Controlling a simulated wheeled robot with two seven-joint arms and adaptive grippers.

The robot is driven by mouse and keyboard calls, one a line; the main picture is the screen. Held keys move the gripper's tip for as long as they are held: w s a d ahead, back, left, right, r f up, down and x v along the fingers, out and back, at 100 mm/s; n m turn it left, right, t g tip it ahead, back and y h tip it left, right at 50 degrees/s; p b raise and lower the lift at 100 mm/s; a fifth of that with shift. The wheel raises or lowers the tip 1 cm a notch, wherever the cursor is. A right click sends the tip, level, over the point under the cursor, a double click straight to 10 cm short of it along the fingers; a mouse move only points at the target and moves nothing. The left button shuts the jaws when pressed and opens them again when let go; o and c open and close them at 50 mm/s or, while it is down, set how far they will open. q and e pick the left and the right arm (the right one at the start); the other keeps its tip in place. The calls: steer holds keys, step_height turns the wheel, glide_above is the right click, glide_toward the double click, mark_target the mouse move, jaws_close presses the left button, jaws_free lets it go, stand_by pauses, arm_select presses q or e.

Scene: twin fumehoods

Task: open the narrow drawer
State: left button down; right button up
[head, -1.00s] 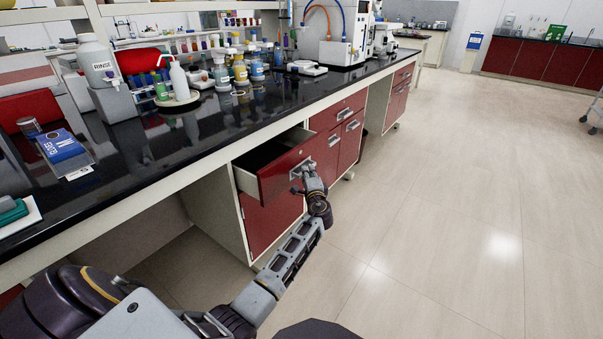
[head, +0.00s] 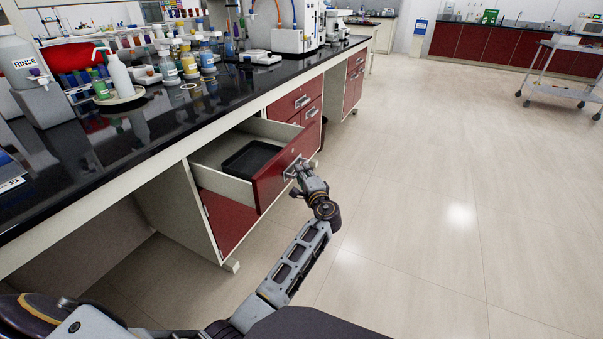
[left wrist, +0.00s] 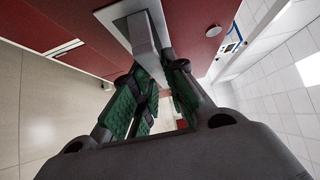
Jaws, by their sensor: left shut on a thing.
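The narrow drawer (head: 273,182) has a red front and pale sides and stands pulled well out of the bench. A black tray (head: 250,159) lies inside it. My left gripper (head: 297,175) is at the drawer's front, shut on the metal handle (head: 293,166). In the left wrist view the green-padded fingers of my left gripper (left wrist: 151,84) close around the grey handle (left wrist: 143,38) on the red drawer front (left wrist: 190,30). My right gripper is not in view.
The black bench top (head: 150,120) carries bottles, vials and a white instrument (head: 298,28). Other red drawers (head: 297,100) beside the open one are closed. A wheeled cart (head: 565,75) stands far right. The floor (head: 420,180) to the right is clear.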

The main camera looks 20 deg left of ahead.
arm_select(q)
steer(key=c, duration=1.4)
jaws_free()
steer(key=shift+c, duration=0.2)
steer(key=v, duration=0.8)
steer(key=shift+d+f, duration=0.2)
steer(key=shift+d, duration=0.05)
steer(key=shift+s, duration=0.15)
steer(key=x, duration=0.8)
steer(key=shift+r, duration=0.2)
